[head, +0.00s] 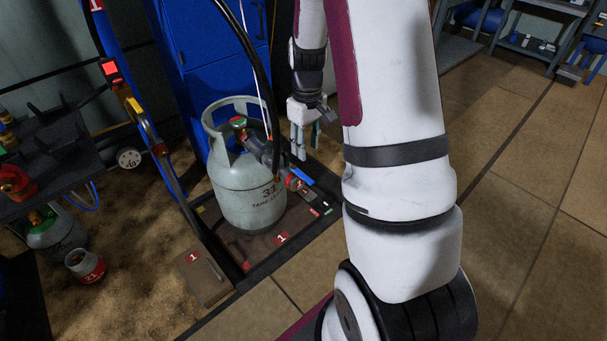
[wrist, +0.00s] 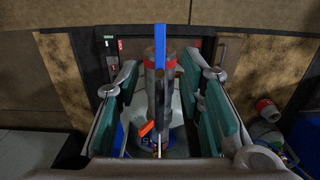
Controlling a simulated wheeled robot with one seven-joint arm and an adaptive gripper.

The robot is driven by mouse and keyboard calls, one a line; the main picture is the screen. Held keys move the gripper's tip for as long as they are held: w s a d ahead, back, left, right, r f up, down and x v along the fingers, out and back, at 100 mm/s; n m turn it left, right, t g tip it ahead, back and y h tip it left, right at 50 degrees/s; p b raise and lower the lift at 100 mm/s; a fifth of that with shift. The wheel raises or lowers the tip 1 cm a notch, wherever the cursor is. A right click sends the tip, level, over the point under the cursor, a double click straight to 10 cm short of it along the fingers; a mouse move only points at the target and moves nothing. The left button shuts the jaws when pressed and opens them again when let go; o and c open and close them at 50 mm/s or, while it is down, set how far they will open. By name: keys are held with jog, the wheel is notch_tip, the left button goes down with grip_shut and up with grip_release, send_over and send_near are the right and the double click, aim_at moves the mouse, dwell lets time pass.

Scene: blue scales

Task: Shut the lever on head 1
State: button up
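Filling head 1 (head: 262,152), a grey body with a red collar, sits at the cylinder's valve, with a black hose running up. Its blue lever (head: 300,177) sticks out at the collar end. My gripper (head: 305,148) is above the lever, pointing down. In the wrist view my gripper (wrist: 163,82) is open, with green pads on either side of the head (wrist: 153,95). The blue lever (wrist: 160,42) lies lengthwise between and beyond the fingertips. Contact is not visible.
A blue cabinet (head: 215,50) stands behind the cylinder. A post with a blue hose (head: 150,135) is at its left. A shelf (head: 55,150) with red fittings and small cylinders (head: 85,266) are further left. Tiled floor (head: 530,200) is clear at right.

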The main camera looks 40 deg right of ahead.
aim_at(307, 178)
notch_tip(307, 178, down, 11)
jog(key=b, duration=0.3)
jog(key=shift+r, duration=0.15)
jog(key=shift+c, duration=0.2)
grip_shut()
